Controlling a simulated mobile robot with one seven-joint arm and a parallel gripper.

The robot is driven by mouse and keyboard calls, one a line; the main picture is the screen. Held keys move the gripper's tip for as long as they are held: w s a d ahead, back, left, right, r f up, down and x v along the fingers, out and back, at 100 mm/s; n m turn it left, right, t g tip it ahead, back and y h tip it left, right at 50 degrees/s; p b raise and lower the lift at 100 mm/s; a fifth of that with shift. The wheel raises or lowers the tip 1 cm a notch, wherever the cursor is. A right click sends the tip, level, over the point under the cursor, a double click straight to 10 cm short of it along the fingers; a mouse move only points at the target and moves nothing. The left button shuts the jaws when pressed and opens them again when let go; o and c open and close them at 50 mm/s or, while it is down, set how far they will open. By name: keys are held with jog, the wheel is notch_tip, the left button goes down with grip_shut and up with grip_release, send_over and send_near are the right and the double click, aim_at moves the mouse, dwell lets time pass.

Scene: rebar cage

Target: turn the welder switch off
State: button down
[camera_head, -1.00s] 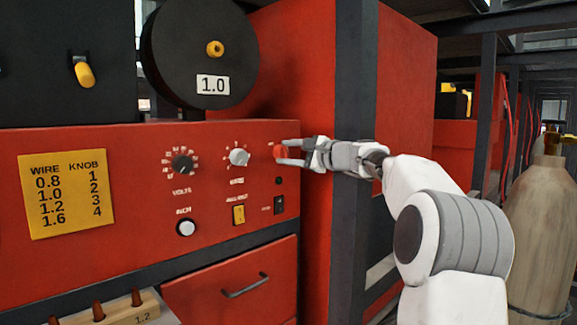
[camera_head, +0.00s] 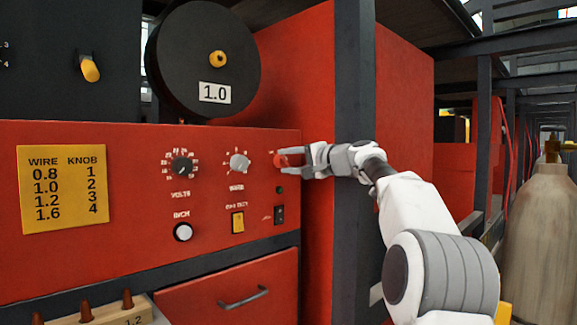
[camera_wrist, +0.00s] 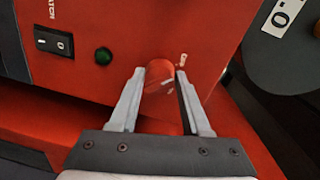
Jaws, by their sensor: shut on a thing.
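A red round knob (camera_head: 281,161) is at the upper right of the red welder panel (camera_head: 130,200). My gripper (camera_head: 287,159) reaches in from the right and is shut on this knob. In the wrist view, the red knob (camera_wrist: 160,76) sits between the two fingertips of my gripper (camera_wrist: 160,80), with one finger on each side. A pale line shows on the knob, and small white marks are on the panel beside it. The fingers partly hide the knob in the body camera view.
A black rocker switch (camera_head: 279,215) and a dark lamp (camera_head: 279,190) are below the knob; the lamp looks green in the wrist view (camera_wrist: 104,56). A grey knob (camera_head: 239,164) is to the left. A dark post (camera_head: 353,100) stands behind my wrist, and a gas cylinder (camera_head: 541,230) is at right.

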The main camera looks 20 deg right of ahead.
dwell(0.4)
jog(key=shift+c, duration=1.8)
grip_release()
jog(key=b+v, duration=0.3)
jog(key=v, duration=1.4)
jog(key=shift+s, duration=0.25)
